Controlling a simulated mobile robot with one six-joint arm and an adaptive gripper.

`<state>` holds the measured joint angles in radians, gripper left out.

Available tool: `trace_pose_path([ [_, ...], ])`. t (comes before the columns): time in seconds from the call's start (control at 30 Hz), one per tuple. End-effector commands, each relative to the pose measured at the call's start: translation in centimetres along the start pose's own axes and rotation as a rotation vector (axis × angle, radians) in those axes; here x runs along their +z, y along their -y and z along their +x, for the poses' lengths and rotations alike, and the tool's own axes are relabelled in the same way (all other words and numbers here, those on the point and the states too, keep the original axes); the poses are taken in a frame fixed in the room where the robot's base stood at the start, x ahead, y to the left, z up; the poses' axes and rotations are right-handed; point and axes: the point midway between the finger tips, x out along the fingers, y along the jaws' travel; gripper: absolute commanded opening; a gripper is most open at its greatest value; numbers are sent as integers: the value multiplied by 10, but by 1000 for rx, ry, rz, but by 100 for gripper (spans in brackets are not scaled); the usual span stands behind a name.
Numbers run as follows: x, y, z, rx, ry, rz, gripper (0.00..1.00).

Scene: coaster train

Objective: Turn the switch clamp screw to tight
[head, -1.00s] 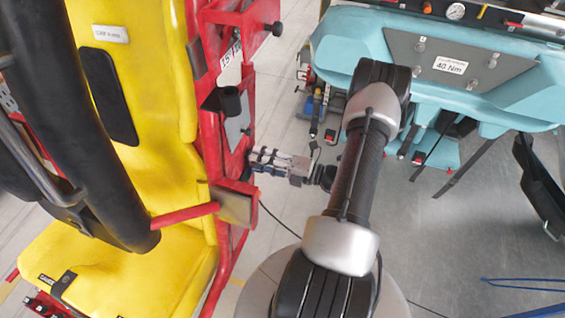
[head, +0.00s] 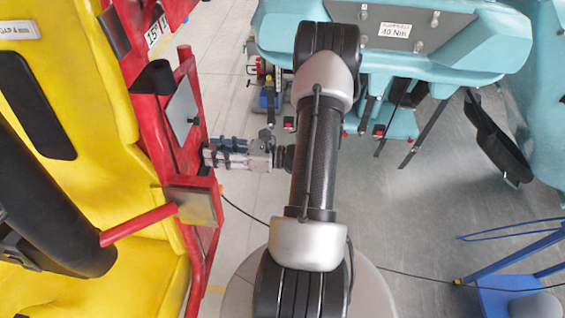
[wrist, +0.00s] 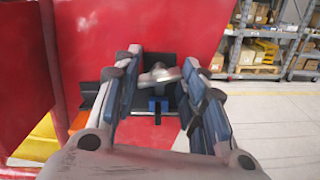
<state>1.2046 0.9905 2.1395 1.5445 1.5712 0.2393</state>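The clamp screw, a silver wing-shaped head (wrist: 158,75), shows in the wrist view. It sits in front of a black plate (wrist: 104,88) with a small blue piece below it, on a red panel (wrist: 85,30). My gripper (wrist: 161,63) is open, with one finger to each side of the screw head. The right finger is close to the head's right end; I cannot tell whether it touches. In the head view, my gripper (head: 208,156) points left at the red frame (head: 160,140) beside the yellow seat (head: 90,190), and the screw is hidden.
A red bar with a metal end plate (head: 190,205) juts out just below my gripper. A black cup-like part (head: 153,77) is above it. Turquoise seats (head: 440,30) stand behind to the right. In the wrist view, shelves with boxes (wrist: 265,45) stand beyond open floor.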

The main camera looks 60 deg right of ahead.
Motion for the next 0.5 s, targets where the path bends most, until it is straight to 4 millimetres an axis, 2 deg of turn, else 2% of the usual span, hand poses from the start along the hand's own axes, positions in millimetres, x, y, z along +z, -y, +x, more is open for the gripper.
trace_pose_path([
  [0.5, -4, 0, -4, -4, -2, -779, 38],
])
